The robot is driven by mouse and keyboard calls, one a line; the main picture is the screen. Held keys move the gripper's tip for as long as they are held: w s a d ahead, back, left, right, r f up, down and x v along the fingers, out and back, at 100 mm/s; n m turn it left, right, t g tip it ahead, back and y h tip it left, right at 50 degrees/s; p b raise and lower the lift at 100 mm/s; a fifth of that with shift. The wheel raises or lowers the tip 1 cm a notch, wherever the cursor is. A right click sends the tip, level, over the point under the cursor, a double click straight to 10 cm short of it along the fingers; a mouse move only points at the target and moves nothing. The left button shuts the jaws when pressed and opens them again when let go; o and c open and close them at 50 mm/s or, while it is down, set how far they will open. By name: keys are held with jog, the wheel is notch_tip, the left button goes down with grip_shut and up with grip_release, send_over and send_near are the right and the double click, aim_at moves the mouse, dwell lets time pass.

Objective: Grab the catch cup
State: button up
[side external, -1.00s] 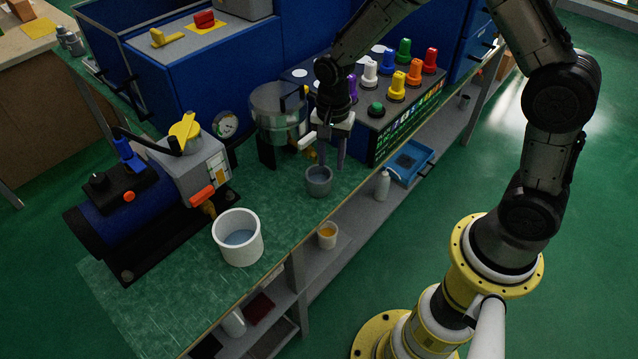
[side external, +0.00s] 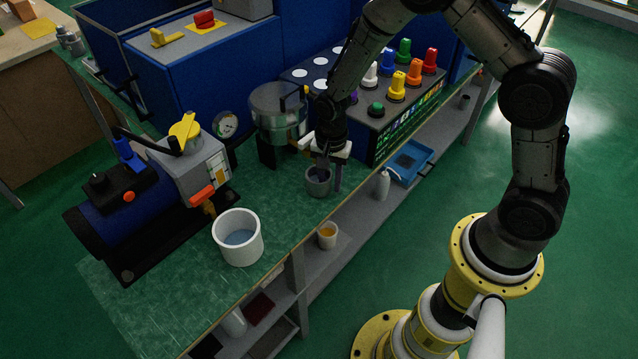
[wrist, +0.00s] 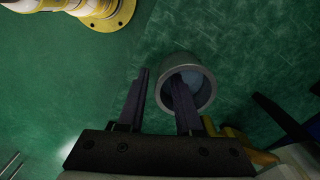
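The catch cup (side external: 317,183), a small grey round cup, stands upright on the green bench top near its front edge, below the metal pot. It also shows in the wrist view (wrist: 193,76), where I look into its open mouth. My gripper (side external: 330,181) points down at the cup with its fingers apart. In the wrist view one finger of my gripper (wrist: 160,78) overlaps the cup's mouth and appears to reach inside. The other finger is outside, so the cup's near wall lies between them. I cannot tell whether either finger touches the wall.
A larger white cup (side external: 238,238) stands on the bench to the left. The metal pot (side external: 277,112) is close behind my gripper. The control box with coloured knobs (side external: 376,109) is to the right. The blue press motor (side external: 118,207) is at the left.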

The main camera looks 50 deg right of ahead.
grip_shut()
dwell(1.2)
